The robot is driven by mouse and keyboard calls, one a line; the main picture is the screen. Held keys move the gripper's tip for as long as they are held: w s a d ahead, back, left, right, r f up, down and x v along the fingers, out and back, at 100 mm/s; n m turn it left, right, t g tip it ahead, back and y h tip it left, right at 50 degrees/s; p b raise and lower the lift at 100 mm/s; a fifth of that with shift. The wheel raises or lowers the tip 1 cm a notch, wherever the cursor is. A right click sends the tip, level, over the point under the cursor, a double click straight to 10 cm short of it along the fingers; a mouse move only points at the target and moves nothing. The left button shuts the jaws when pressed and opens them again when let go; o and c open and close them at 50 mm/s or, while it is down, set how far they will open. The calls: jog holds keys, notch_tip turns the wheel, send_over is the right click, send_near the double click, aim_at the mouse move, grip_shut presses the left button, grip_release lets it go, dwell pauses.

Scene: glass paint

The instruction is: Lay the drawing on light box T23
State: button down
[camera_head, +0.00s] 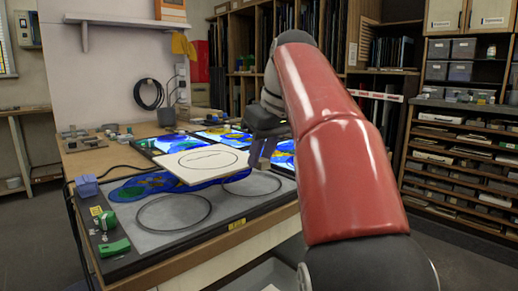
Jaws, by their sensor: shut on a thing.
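The drawing (196,172) is a pale, thin sheet or panel with a black oval outline and a line across it. My gripper (257,160) is shut on its right edge, and the fingers are partly hidden by my red arm. The drawing appears raised over the back of a wide, dark-framed light box (150,240) with a grey top; I cannot tell the exact gap. This top bears two oval outlines and a blue and green coloured piece (140,188), partly covered by the drawing. Lit panels with coloured glass (215,136) lie behind. The number T23 is not readable.
Green blocks (114,247) and a blue-grey block (87,186) sit on the left frame. A cable arcs over the left side. Small items (85,140) lie on the wooden bench behind. The front of the grey top is largely clear. Shelving (460,150) stands at right.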

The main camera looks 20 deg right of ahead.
aim_at(257, 198)
jog(key=shift+f+b, duration=2.8)
jog(key=shift+f, duration=0.35)
jog(key=shift+f+b, duration=0.35)
jog(key=shift+f, duration=0.2)
jog(key=c, duration=1.1)
grip_release()
jog(key=shift+c, duration=0.2)
jog(key=shift+r, duration=0.15)
